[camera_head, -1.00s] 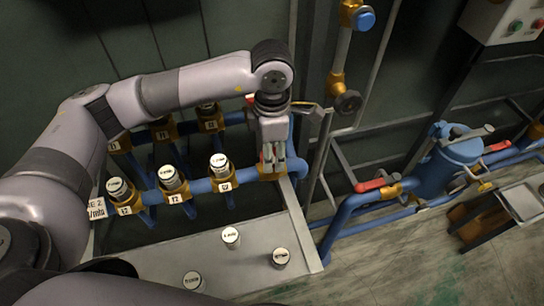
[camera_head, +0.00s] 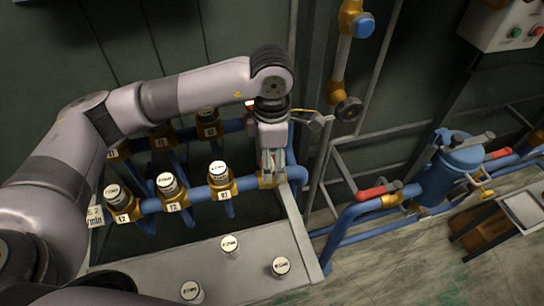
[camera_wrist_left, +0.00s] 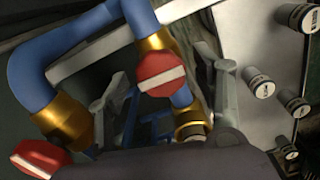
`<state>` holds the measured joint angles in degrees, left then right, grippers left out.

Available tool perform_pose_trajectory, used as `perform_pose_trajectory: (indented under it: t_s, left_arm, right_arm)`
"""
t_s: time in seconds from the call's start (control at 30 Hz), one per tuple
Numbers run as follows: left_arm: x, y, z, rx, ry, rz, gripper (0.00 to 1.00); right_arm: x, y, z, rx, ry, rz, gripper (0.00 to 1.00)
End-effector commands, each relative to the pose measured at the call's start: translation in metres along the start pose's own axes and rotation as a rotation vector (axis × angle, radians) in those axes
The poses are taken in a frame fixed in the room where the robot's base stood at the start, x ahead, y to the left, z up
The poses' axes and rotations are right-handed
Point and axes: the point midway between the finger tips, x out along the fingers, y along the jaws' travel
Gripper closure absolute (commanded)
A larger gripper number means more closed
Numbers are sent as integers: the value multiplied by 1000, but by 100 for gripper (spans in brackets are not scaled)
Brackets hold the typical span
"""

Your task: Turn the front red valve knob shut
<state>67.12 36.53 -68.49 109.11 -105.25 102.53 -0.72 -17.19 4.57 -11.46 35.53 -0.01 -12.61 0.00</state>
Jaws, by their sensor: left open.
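The front red valve knob (camera_wrist_left: 162,74) is a red cap with a white bar across its face, beside a brass fitting on a blue pipe. In the left wrist view it sits in the gap between the two fingers of my left gripper (camera_wrist_left: 165,92), which is open. I cannot tell whether a finger touches it. In the head view my left gripper (camera_head: 271,170) points down over the brass end of the front blue pipe (camera_head: 250,182) and hides the knob. A second red knob (camera_wrist_left: 40,158) shows at the lower left of the wrist view. My right gripper is out of view.
Several white-capped fittings stand along the front pipe, left of the gripper. A grey panel (camera_head: 262,247) with white caps lies in front. A blue tank (camera_head: 447,170) and a red-handled valve (camera_head: 375,191) stand to the right. Bare floor lies at the lower right.

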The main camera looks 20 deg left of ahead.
Motion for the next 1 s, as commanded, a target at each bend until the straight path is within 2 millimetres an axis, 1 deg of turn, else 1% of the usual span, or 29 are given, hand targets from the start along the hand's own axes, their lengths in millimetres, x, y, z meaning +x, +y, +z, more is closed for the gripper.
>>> perform_pose_trajectory:
  t_s: [0.23,0.37,0.47,0.7,0.8,0.9,1.0]
  left_arm:
    - [1,0,0,-1,1,-1,38]
    - [-6,0,0,-1,0,0,38]
    - [-19,0,0,0,-1,2,38]
    - [-71,1,1,1,-2,3,38]
    - [-90,1,1,-1,-1,2,38]
    - [-105,1,0,-1,-1,1,38]
    - [-114,0,0,-1,0,0,38]
  right_arm:
    - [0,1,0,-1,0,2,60]
    - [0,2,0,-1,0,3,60]
    - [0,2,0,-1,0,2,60]
    - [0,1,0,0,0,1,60]
    - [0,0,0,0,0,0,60]
    - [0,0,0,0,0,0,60]
    - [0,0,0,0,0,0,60]
